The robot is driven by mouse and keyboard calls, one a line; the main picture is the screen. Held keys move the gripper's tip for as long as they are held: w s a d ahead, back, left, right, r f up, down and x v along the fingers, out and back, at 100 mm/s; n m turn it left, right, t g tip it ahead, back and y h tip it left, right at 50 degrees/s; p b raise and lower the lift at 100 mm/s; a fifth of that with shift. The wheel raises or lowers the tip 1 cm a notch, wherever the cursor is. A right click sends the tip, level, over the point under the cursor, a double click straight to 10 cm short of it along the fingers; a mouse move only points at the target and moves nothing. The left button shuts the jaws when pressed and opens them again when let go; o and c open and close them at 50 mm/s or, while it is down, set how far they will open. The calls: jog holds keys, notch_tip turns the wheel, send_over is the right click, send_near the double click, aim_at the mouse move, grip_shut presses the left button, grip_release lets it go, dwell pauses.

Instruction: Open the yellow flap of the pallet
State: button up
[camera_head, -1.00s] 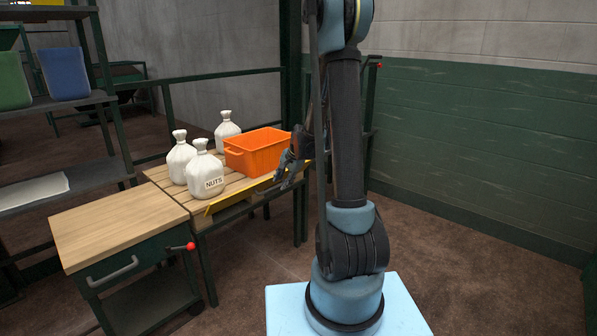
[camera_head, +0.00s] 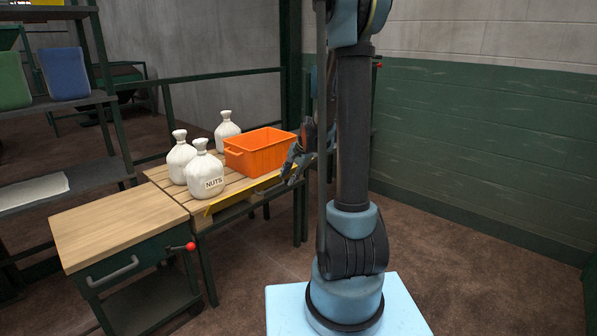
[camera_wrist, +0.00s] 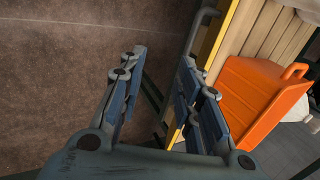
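The yellow flap (camera_head: 240,197) is a long narrow strip along the near edge of the wooden pallet (camera_head: 160,176). Its right end is partly hidden behind my gripper. In the wrist view the flap (camera_wrist: 209,48) runs along the pallet slats (camera_wrist: 262,30), with a dark grey handle (camera_wrist: 199,28) on its outer side. My gripper (camera_head: 289,173) is near the flap's right end. In the wrist view my gripper (camera_wrist: 162,60) has its fingers spread with nothing between them. The right-hand fingers are beside the flap and handle; I cannot tell whether they touch.
An orange crate (camera_head: 253,158) and white sacks, one labelled NUTS (camera_head: 206,184), stand on the pallet. A wooden-topped cart (camera_head: 110,222) with a red-knobbed lever (camera_head: 190,246) is at the left. The floor before the pallet table is clear.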

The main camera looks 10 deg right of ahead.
jog(key=s+d+r, duration=0.3)
jog(key=r, duration=0.1)
jog(key=shift+s, duration=0.3)
dwell(0.6)
jog(key=shift+r, duration=0.1)
jog(key=v, duration=1.1)
jog(key=shift+s+r, duration=0.15)
jog(key=shift+r, duration=0.2)
jog(key=shift+d, duration=0.15)
jog(key=shift+c, duration=0.2)
